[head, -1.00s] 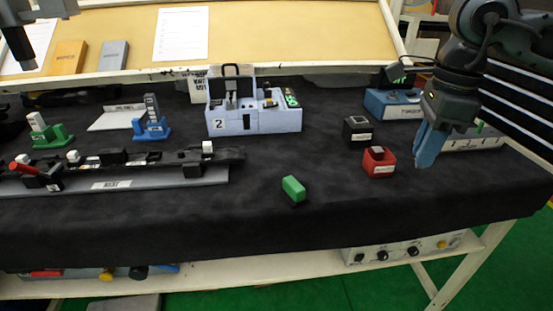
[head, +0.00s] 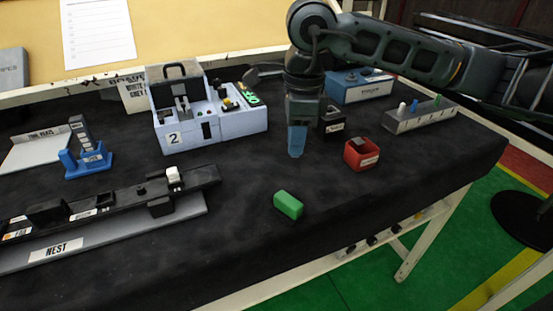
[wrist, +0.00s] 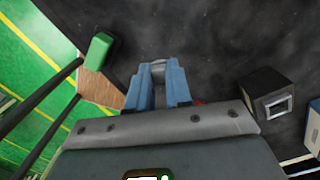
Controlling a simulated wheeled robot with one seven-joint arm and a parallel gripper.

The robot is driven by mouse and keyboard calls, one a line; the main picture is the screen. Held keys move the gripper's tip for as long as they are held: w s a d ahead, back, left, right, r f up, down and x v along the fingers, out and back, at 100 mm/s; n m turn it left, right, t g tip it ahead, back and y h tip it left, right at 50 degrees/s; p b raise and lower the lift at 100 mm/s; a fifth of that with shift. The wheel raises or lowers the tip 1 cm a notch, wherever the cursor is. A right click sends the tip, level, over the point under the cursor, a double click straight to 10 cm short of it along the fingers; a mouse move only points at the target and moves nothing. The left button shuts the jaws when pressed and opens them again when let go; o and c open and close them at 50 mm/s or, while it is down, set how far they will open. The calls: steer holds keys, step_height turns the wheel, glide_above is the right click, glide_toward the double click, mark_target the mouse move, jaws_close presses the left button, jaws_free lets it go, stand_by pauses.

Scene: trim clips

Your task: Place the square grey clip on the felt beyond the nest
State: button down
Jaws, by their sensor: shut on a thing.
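My gripper (head: 296,150) hangs fingers down above the black felt (head: 240,180), left of the red holder and right of the number 2 machine. In the wrist view its blue fingers (wrist: 158,85) are shut on a small grey piece (wrist: 158,68), taken to be the square grey clip; only part of it shows between the tips. In the head view the fingers hide the piece. The nest (head: 130,233) is a grey base with a "NEST" label and a dark rail at the lower left, well left of my gripper. Bare felt shows behind it.
A green block (head: 288,205) lies near the felt's front edge. A red holder (head: 358,158) and a black box (head: 330,127) stand close to my gripper. The number 2 machine (head: 240,125) and a blue stand (head: 95,165) stand behind the nest.

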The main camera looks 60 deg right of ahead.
steer(key=w+a+f, duration=0.2)
steer(key=shift+w, duration=0.3)
step_height(320, 180, down, 4)
steer(key=shift+a+r+p, duration=0.15)
steer(key=shift+r+p, duration=0.05)
steer(key=shift+p, duration=0.35)
steer(key=shift+f, duration=0.3)
steer(key=shift+f+b, duration=0.2)
steer(key=shift+b, duration=0.1)
steer(key=c, duration=1)
jaws_free()
steer(key=shift+r, duration=0.1)
steer(key=shift+c, duration=0.2)
steer(key=shift+r, duration=0.1)
steer(key=shift+r+p, duration=0.2)
steer(key=shift+p, duration=0.25)
step_height(320, 180, up, 12)
steer(key=b, duration=0.1)
steer(key=shift+s+d+f, duration=0.15)
steer(key=shift+s+d, duration=0.1)
